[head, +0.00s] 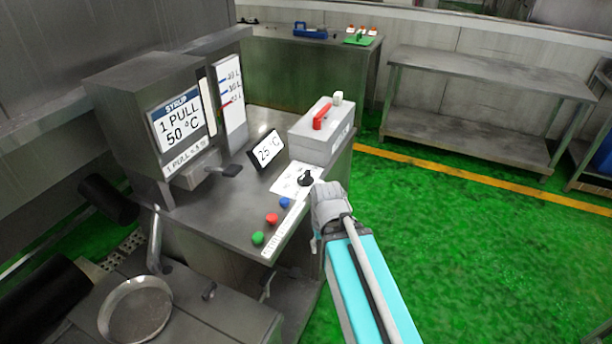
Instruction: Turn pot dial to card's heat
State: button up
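A black dial (305,178) sits on a white plate (286,183) on the steel counter. Its pointer setting is too small to read. A tilted black-framed panel (268,150) behind it reads what looks like 25 °C. A white card (177,118) on the steel dispenser reads "SYRUP, 1 PULL, 50 °C". My gripper (322,192) is just right of and in front of the dial, at the counter's right edge. I cannot tell whether it touches the dial. The wrist hides its fingertips, so its opening does not show.
Blue (285,202), red (272,218) and green (257,238) buttons line the counter's front edge. A grey box (318,135) with a red lever (322,117) stands behind the dial. A pan (135,310) is at lower left. Green floor (480,240) is open to the right.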

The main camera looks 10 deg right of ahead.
aim_at(305, 174)
jog(key=o, duration=0.5)
jog(key=shift+w+d+r, duration=0.1)
jog(key=shift+w+r, duration=0.05)
jog(key=shift+w, duration=0.1)
jog(key=shift+o, duration=0.5)
jog(key=w+r+n+p, duration=0.3)
jog(key=w+r+p, duration=0.2)
jog(key=w, duration=0.4)
jog(key=w+r+n+p, duration=0.4)
jog(key=w+r+p, duration=0.1)
jog(key=w, duration=0.5)
jog(key=w+r+n+p, duration=0.3)
jog(key=w+r+p, duration=0.2)
jog(key=w, duration=0.4)
jog(key=shift+w+d+r+n+p, duration=0.2)
jog(key=shift+w+d+n+p, duration=0.05)
jog(key=shift+w+n+p, duration=0.1)
jog(key=shift+f, duration=0.2)
notch_tip(305, 174, down, 14)
jog(key=b, duration=1.3)
jog(key=shift+r+b, duration=0.25)
jog(key=shift+b, duration=0.15)
jog(key=c, duration=0.8)
